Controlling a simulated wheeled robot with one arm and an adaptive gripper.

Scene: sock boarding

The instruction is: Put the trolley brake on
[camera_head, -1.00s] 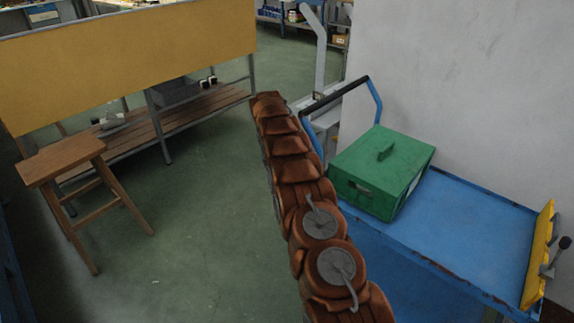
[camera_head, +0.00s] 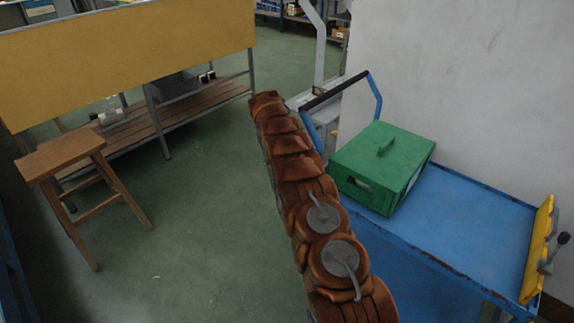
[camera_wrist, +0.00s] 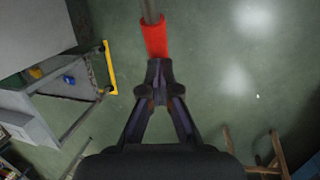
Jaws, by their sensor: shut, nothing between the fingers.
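The blue trolley (camera_head: 455,215) stands at the right of the head view, with a dark push handle (camera_head: 335,92) at its far end. A yellow plate (camera_head: 537,252) with a black-knobbed lever (camera_head: 553,252) is at its near right end. I cannot tell which part is the brake. My gripper (camera_wrist: 155,70) shows in the wrist view, its fingertips shut together. A red sleeve (camera_wrist: 155,38) on a grey rod lies just beyond the tips; I cannot tell whether they touch. In the head view my arm hides the gripper.
A green box (camera_head: 383,165) sits on the trolley's top. A wooden stool (camera_head: 62,155) and a bench with a yellow panel (camera_head: 130,60) stand on the left. A pale wall (camera_head: 460,90) rises behind the trolley. Green floor between the stool and my arm is clear.

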